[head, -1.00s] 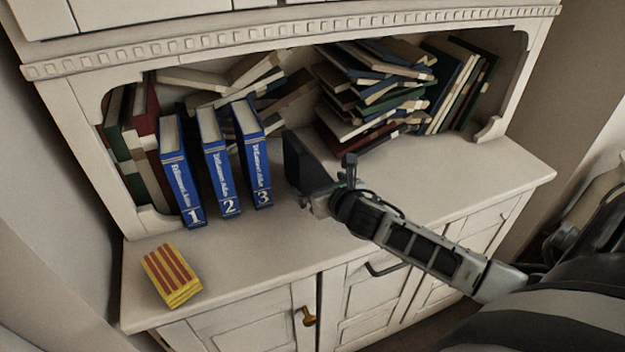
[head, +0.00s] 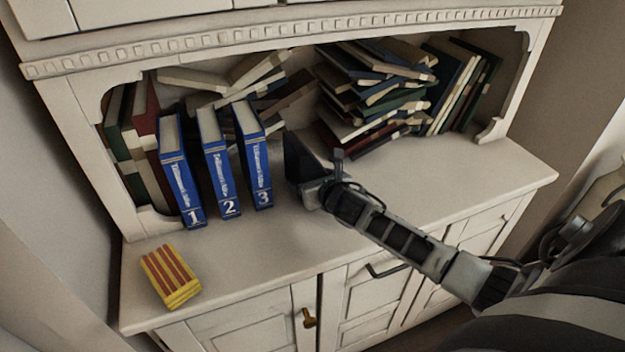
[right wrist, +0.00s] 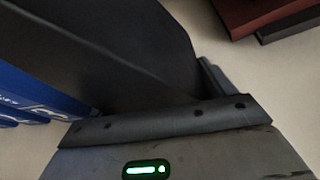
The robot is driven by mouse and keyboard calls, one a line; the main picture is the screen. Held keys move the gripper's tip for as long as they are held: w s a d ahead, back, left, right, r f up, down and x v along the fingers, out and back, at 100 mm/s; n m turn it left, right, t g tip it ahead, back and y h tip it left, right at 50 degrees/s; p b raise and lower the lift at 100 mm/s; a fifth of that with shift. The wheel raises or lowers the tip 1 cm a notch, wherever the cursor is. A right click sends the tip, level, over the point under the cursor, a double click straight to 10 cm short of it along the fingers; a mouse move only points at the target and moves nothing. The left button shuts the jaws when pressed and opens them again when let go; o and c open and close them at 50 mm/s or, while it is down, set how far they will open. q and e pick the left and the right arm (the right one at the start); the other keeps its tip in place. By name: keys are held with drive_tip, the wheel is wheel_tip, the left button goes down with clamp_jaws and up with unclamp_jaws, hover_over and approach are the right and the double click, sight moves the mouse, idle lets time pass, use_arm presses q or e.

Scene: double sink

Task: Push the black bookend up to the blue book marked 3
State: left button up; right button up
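The blue book marked 3 (head: 254,160) stands upright on the shelf, to the right of the blue books marked 2 (head: 221,165) and 1 (head: 181,175). The black bookend (head: 299,160) stands just right of book 3, with a narrow gap between them in the head view. It also fills the upper left of the right wrist view (right wrist: 100,45), with blue book spines beyond its left side. My right gripper (head: 318,191) is at the bookend's near right side. Its fingertips are mostly hidden, so I cannot tell whether it grips the bookend. My left gripper is out of view.
A yellow box with red stripes (head: 170,276) lies at the front left of the ledge. Piled books (head: 375,95) lie at the back, and books lean at the right (head: 462,90). The ledge right of my gripper is clear.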

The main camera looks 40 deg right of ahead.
sight(291, 195)
drive_tip(key=shift+a, duration=0.45)
drive_tip(key=a, duration=0.1)
drive_tip(key=w+a, duration=0.1)
drive_tip(key=a, duration=0.1)
drive_tip(key=shift+a, duration=0.15)
drive_tip(key=shift+w+a+p, duration=0.1)
drive_tip(key=shift+a+p, duration=0.2)
drive_tip(key=shift+a, duration=0.35)
drive_tip(key=o, duration=1.5)
